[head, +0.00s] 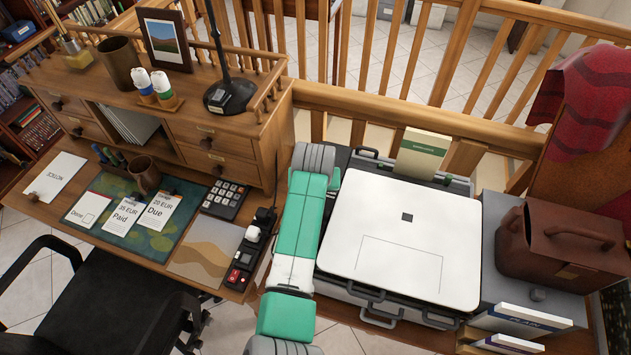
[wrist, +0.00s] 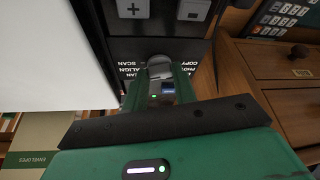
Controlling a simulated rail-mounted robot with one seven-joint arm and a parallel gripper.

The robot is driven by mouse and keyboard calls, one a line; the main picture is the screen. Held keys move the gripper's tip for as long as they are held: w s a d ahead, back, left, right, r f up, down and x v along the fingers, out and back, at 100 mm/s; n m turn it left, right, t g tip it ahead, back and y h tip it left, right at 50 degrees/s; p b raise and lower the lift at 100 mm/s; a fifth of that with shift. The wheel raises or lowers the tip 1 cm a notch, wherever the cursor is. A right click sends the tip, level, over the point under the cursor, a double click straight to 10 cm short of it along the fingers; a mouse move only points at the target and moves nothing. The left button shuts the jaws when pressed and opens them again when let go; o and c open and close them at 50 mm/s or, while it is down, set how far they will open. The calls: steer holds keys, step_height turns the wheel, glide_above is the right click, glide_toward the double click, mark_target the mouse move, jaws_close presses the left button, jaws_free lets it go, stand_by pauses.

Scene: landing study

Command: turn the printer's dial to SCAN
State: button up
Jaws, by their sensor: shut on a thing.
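The printer (head: 390,245) has a white lid and stands right of the desk in the head view. In the wrist view its dark front panel (wrist: 158,45) shows, with plus and square buttons above the dial. The grey dial (wrist: 160,66) sits in the middle of that panel. Small white labels, including SCAN and COPY, surround it and are partly covered. My gripper (wrist: 160,84) is shut on the dial. Its fingers hide most of the dial, and I cannot tell which label the dial points to. The head view does not show the gripper's contact with the dial.
The desk (head: 60,215) with papers and a calculator (head: 225,198) lies left of my arm. A black chair (head: 100,310) stands in front.

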steer(key=shift+a+m+h, duration=0.15)
steer(key=shift+m+h, duration=0.45)
steer(key=shift+m, duration=1)
steer(key=shift+c, duration=0.2)
steer(key=shift+m, duration=0.3)
steer(key=o, duration=1)
steer(key=p+v, duration=0.2)
steer(key=v, duration=0.5)
steer(key=shift+r, duration=0.4)
steer(key=shift+s+a, duration=0.1)
steer(key=shift+a, duration=0.05)
